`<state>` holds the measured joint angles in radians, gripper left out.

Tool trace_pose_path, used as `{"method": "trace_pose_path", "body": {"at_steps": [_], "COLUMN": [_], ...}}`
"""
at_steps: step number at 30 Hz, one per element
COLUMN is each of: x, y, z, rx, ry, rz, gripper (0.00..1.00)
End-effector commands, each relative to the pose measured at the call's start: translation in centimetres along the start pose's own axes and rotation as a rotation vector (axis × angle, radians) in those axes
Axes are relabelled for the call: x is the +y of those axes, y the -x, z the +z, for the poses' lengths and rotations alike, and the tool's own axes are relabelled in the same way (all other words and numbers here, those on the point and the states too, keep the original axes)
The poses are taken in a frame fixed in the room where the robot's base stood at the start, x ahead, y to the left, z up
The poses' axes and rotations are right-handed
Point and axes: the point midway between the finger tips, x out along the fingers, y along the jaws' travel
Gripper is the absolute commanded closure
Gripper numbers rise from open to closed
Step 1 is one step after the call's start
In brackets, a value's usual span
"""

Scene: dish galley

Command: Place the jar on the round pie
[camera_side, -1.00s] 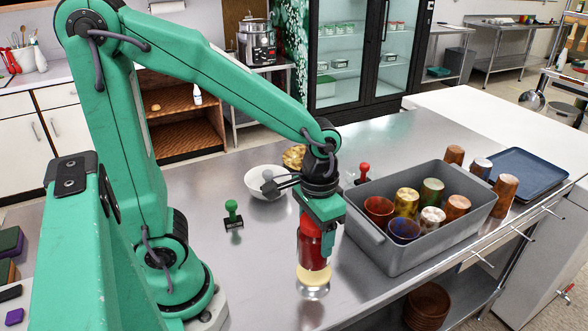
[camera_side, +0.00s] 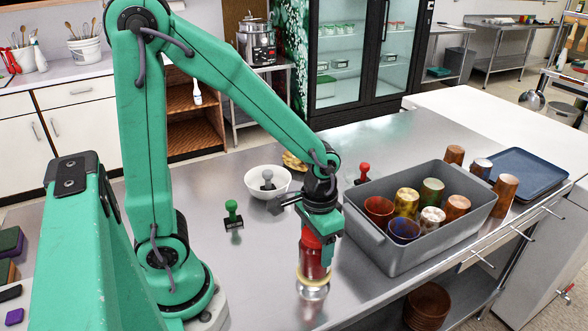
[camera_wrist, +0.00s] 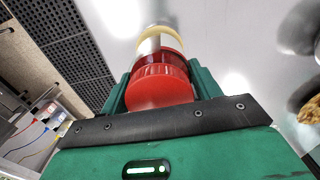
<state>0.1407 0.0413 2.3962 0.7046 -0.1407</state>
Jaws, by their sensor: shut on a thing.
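The jar (camera_side: 313,258) is red with a pale yellowish band near its lower end. My gripper (camera_side: 318,232) is shut on its upper part and holds it about upright, over or on the metal counter near the front edge. I cannot tell whether its base touches the counter. In the wrist view the jar's red lid (camera_wrist: 158,90) lies between my fingers (camera_wrist: 155,85). Something brown and crusty, likely the pie (camera_wrist: 305,113), shows at the wrist view's right edge.
A grey bin (camera_side: 365,230) of several coloured cups stands to the right. A white bowl (camera_side: 254,187) with a grey-handled thing, a green-handled stamp (camera_side: 233,215) and a red-handled stamp (camera_side: 363,174) stand around the pie. A blue tray (camera_side: 530,172) lies far right.

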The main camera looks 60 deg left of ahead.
Motion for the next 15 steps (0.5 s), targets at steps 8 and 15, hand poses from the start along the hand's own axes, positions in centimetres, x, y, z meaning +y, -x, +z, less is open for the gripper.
{"method": "trace_pose_path", "body": {"at_steps": [8, 15], "x": [0.01, 0.00], "y": [-0.02, -0.32], "z": [-0.04, 0.00], "rx": [0.002, 0.001], "ry": [0.000, 0.000], "rz": [0.000, 0.000], "gripper": [0.74, 0.20]}}
